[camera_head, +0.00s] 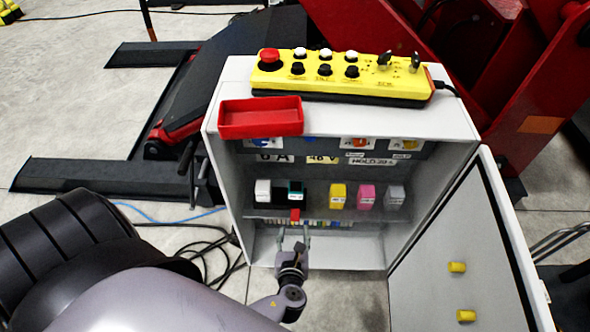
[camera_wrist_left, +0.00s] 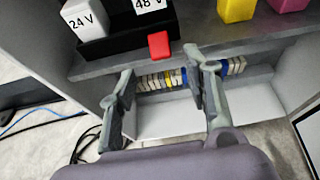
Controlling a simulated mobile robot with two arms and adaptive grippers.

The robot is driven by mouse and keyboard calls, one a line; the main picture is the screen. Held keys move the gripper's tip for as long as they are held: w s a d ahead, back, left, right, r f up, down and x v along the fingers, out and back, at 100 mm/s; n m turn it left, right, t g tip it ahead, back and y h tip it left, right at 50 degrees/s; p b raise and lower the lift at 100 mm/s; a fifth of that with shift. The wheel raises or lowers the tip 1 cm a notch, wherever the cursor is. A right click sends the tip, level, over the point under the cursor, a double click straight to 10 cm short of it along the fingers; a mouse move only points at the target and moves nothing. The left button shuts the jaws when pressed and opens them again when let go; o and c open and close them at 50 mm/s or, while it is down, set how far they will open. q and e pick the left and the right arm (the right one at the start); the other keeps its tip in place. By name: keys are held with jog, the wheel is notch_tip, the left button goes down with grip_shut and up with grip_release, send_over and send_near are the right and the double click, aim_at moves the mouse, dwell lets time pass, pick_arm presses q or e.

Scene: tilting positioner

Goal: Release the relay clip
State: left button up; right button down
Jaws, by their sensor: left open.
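The red clip (camera_head: 295,214) is a small block at the front edge of the cabinet's shelf, below the teal relay (camera_head: 296,188). In the left wrist view the red clip (camera_wrist_left: 158,46) sits at the front of a black socket (camera_wrist_left: 115,42), just below the white-faced relays marked 24 V (camera_wrist_left: 85,22) and 48 V (camera_wrist_left: 148,6). My left gripper (camera_head: 294,236) is open and empty in front of the cabinet. Its fingers (camera_wrist_left: 160,75) straddle the line to the clip, apart from it on the near side. My right gripper is out of view.
White (camera_head: 263,191), yellow (camera_head: 338,195), pink (camera_head: 366,196) and grey (camera_head: 395,196) relays stand on the shelf. A red tray (camera_head: 260,118) and yellow control box (camera_head: 340,76) are on top. The open door (camera_head: 465,250) stands to the right. A terminal row (camera_wrist_left: 165,78) lies beneath the shelf.

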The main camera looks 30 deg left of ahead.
aim_at(295, 218)
pick_arm(q)
jog(key=x, duration=0.6)
jog(key=shift+w+a+b, duration=0.1)
jog(key=shift+w+b, duration=0.05)
jog(key=shift+b, duration=0.15)
grip_shut()
